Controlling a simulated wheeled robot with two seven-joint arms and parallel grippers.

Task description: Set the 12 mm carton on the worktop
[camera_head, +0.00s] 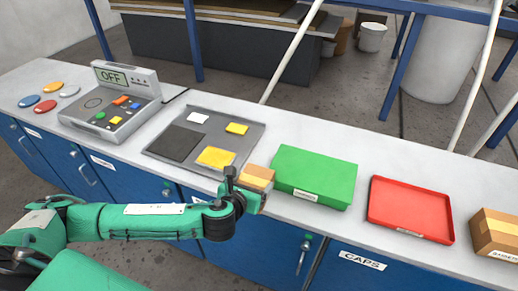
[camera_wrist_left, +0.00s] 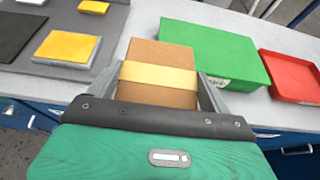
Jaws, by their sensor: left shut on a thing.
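My left gripper (camera_head: 247,190) is shut on a small brown carton (camera_head: 259,176) with a yellow band, at the front edge of the white worktop (camera_head: 258,109). The carton also shows in the left wrist view (camera_wrist_left: 160,75), with a finger on either side of it. No size marking can be read on it. I cannot tell whether its base touches the worktop. A second brown carton (camera_head: 496,232) with a pale label stands at the far right of the worktop. My right gripper is not in view.
A green box (camera_head: 314,174) stands right of the held carton, then a red tray (camera_head: 410,207). A grey tray (camera_head: 172,137) with yellow, white and dark pieces lies to the left. A grey "OFF" console (camera_head: 115,101) is further left. Blue cabinets are below.

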